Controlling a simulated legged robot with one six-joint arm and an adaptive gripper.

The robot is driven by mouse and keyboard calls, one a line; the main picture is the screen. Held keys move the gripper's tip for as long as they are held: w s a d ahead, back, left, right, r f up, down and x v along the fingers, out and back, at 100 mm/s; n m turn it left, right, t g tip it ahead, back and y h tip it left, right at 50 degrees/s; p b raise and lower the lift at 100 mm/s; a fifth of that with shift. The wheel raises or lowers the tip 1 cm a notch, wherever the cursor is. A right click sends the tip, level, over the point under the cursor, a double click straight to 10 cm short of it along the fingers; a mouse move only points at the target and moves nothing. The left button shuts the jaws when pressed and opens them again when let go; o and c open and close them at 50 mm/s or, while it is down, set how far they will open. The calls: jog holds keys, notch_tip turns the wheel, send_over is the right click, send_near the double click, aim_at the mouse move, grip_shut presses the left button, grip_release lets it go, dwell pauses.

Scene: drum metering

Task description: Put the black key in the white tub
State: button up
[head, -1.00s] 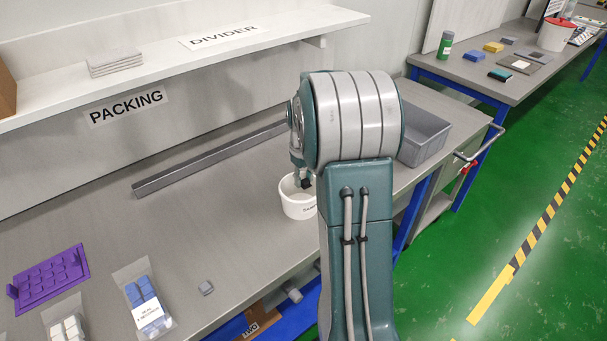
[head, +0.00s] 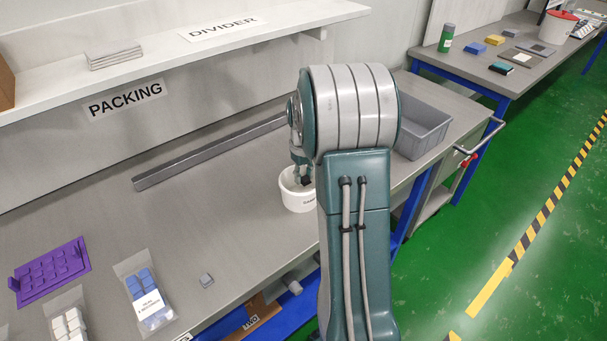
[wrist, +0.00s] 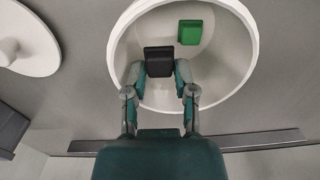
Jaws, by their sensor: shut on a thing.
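The white tub (head: 298,201) stands on the packing bench in the head view, partly hidden behind my arm. In the wrist view its round rim (wrist: 257,62) surrounds the fingertips. My gripper (wrist: 159,66) is shut on the black key (wrist: 159,55). The key is held over the tub's opening; how far down it is I cannot tell. A green key (wrist: 190,32) lies inside the tub, apart from the black one. In the head view my gripper (head: 302,180) shows at the tub, with the dark key between its fingers.
A grey bin (head: 425,130) stands behind my arm to the right. A long grey bar (head: 210,152) lies on the bench beyond the tub.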

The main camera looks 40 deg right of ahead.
jog(key=shift+f, duration=0.95)
dwell(0.6)
jog(key=o, duration=0.8)
jog(key=shift+r, duration=0.1)
notch_tip(320, 180, up, 12)
